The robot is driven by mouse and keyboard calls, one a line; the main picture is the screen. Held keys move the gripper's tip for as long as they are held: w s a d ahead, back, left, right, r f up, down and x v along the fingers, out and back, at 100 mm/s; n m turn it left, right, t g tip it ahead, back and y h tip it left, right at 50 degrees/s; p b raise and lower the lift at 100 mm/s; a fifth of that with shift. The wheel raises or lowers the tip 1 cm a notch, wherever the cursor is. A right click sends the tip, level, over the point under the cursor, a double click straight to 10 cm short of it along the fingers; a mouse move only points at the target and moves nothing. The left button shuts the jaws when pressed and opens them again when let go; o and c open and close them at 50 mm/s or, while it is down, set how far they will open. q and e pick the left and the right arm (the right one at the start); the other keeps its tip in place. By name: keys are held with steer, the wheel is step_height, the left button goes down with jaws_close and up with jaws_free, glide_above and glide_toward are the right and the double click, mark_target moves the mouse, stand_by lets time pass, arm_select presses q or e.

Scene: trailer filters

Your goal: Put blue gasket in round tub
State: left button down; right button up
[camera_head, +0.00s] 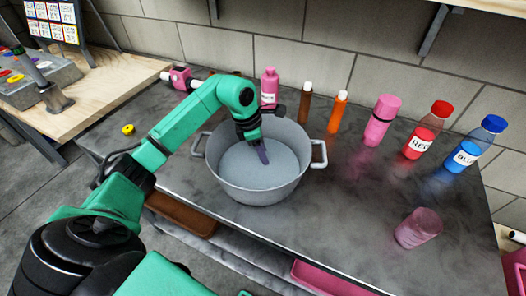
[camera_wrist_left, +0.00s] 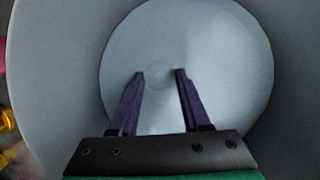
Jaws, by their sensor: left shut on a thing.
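The round tub (camera_head: 228,183) is a grey pot with two side handles on the dark worktop. My left gripper (camera_head: 263,157) reaches down into the tub from above, its dark purple fingers inside the rim. In the left wrist view the fingers (camera_wrist_left: 160,74) point at the pale tub floor (camera_wrist_left: 215,60). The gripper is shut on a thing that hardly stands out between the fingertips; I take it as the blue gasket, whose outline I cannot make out. No other blue gasket shows. My right gripper is not in view.
A yellow ring (camera_head: 128,129) lies left of the tub. A pink bottle (camera_head: 269,87), brown bottle (camera_head: 306,103) and orange bottle (camera_head: 338,112) stand behind it. Red (camera_head: 428,130) and blue (camera_head: 475,145) bottles and a pink cup (camera_head: 418,228) are right. The worktop between tub and cup is clear.

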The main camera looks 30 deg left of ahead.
arm_select(q)
steer(key=shift+c, duration=1.8)
jaws_free()
steer(key=shift+f, duration=0.1)
steer(key=shift+r, duration=0.3)
steer(key=v, duration=1.1)
steer(key=shift+a+r, duration=0.15)
steer(key=shift+r, duration=0.2)
steer(key=shift+s, duration=0.15)
